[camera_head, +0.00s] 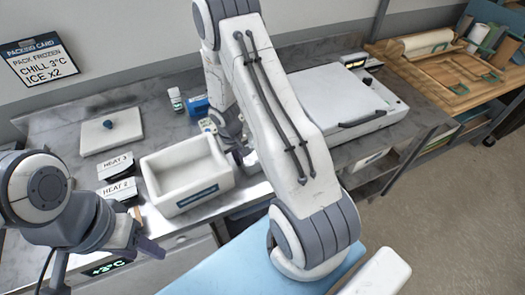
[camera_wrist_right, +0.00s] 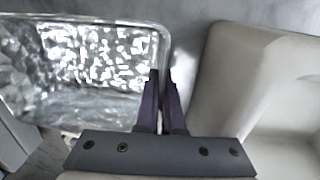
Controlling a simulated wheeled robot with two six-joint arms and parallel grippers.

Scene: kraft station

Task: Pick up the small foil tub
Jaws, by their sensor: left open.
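The small foil tub (camera_wrist_right: 90,105) is shiny, crinkled silver and fills the left of the right wrist view. In the head view my right arm hides most or all of it. My right gripper (camera_wrist_right: 163,75) has its two dark fingers close together, one on each side of the tub's right wall near a corner, and appears shut on that wall. In the head view this gripper (camera_head: 243,152) is just right of the white open box. My left gripper (camera_head: 145,240) is open and empty at the lower left, in front of the counter.
The white open box (camera_head: 163,185) stands close beside my right gripper. A white lid (camera_head: 110,133) lies on the counter at left, with two dark HEAT packs (camera_head: 118,166) nearby. A small bottle (camera_head: 176,100) and a blue box (camera_head: 199,105) stand behind. A white appliance (camera_head: 345,105) is at right.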

